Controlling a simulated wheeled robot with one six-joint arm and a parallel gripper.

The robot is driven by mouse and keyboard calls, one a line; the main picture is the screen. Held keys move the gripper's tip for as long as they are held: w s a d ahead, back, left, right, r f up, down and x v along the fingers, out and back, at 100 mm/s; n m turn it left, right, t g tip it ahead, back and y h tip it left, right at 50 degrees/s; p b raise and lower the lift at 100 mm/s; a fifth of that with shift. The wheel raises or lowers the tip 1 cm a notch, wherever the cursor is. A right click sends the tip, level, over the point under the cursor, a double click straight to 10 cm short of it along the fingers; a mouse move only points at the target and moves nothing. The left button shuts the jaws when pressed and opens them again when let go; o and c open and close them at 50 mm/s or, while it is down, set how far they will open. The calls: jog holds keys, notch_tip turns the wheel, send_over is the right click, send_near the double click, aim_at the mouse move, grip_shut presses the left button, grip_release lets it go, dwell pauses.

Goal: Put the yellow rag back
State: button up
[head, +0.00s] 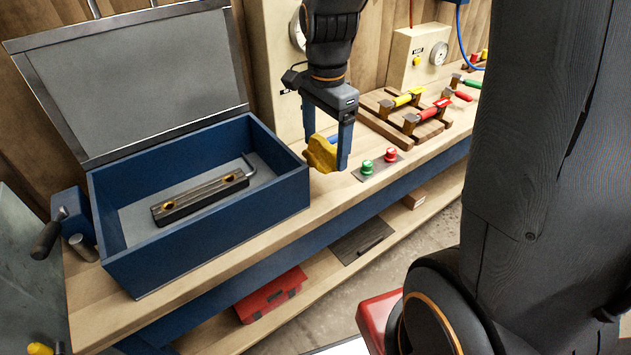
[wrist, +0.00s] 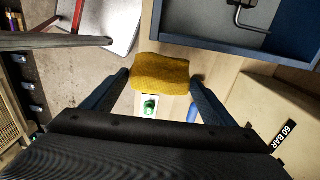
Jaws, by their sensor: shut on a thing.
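The yellow rag (head: 321,153) is a crumpled lump held between the two blue fingers of my gripper (head: 330,150). In the wrist view the rag (wrist: 160,73) sits between the fingertips of my gripper (wrist: 160,80). My gripper is shut on it, above the bench and just right of the open blue box (head: 205,225). The blue box also shows at the top right of the wrist view (wrist: 240,42). Its grey lid (head: 130,80) stands open at the back. Inside lie a dark bar with brass-coloured holes (head: 200,199) and a bent metal rod.
A plate with green and red buttons (head: 378,166) is right of my gripper. Wooden racks with yellow and red handled valves (head: 405,120) stand farther back. A beige panel (head: 278,60) rises behind. A red case (head: 270,296) lies on the lower shelf.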

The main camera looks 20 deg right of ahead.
jog(key=shift+w+f, duration=0.2)
jog(key=shift+f, duration=0.15)
jog(key=shift+w+f+p, duration=0.1)
jog(key=shift+f+p, duration=0.75)
jog(key=shift+f, duration=4.15)
jog(key=o, duration=1)
notch_tip(320, 180, up, 12)
jog(key=shift+r+b, duration=0.1)
jog(key=shift+b, duration=1.05)
